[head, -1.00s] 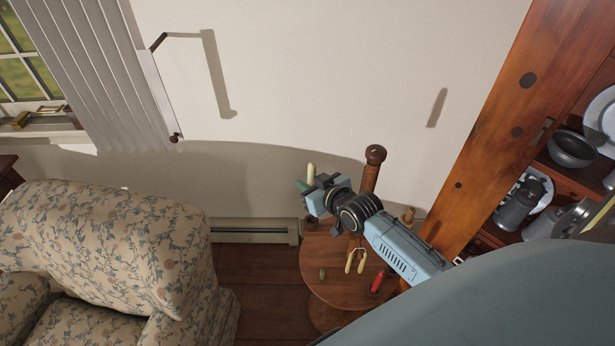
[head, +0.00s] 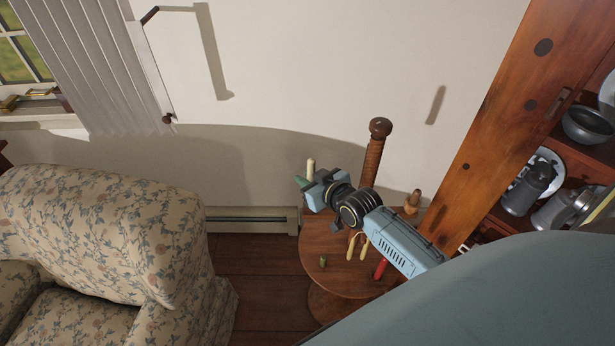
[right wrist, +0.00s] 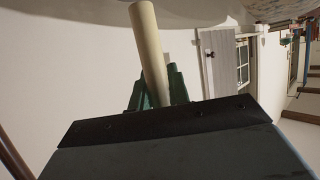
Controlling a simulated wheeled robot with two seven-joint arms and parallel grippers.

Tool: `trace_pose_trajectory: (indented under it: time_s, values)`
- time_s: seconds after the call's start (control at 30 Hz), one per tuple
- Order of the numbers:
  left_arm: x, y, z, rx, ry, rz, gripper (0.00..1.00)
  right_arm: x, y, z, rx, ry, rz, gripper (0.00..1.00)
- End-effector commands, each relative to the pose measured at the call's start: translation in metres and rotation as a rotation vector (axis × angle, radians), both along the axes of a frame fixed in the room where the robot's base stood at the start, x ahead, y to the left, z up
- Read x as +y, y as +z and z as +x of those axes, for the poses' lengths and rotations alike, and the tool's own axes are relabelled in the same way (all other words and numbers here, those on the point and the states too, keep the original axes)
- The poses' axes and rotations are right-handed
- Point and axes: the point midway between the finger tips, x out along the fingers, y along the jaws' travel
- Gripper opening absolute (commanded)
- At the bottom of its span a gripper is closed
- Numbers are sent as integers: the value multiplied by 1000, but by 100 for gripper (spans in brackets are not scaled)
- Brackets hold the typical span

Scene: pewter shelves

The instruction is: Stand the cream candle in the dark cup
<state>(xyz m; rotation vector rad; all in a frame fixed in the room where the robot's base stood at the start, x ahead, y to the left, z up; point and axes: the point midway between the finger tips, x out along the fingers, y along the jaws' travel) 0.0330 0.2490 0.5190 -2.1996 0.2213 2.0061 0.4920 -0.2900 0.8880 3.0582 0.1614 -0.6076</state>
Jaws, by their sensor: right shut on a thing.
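The cream candle (head: 310,170) stands roughly upright in the green-tipped jaws of my right gripper (head: 304,184). The right gripper is shut on it, with the candle's upper part rising above the jaws. In the right wrist view the candle (right wrist: 150,55) slants slightly between the green fingers (right wrist: 145,97); its lower end is hidden by the gripper body. In the head view the gripper is above the far left part of the round wooden table (head: 325,283). My left gripper is not in view.
On the table are a small green object (head: 323,261), a pale yellow pair of joined sticks (head: 351,247) and a red candle-like piece (head: 380,269). A turned wooden post (head: 374,155) stands behind the arm. A floral armchair (head: 110,235) is left; a wooden hutch (head: 500,120) is right.

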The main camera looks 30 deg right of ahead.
Motion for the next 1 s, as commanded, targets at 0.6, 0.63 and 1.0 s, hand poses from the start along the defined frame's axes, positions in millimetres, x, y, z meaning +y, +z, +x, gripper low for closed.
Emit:
trace_pose_trajectory:
  time_s: [0.6, 0.63, 1.0]
  values:
    - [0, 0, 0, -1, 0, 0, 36, 0, -3, 0, 1, 0, 0, 0]
    - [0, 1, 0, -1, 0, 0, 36, 0, -3, 0, 1, 0, 0, 0]
    - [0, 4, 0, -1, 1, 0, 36, -1, -4, -1, 0, 0, 0, 0]
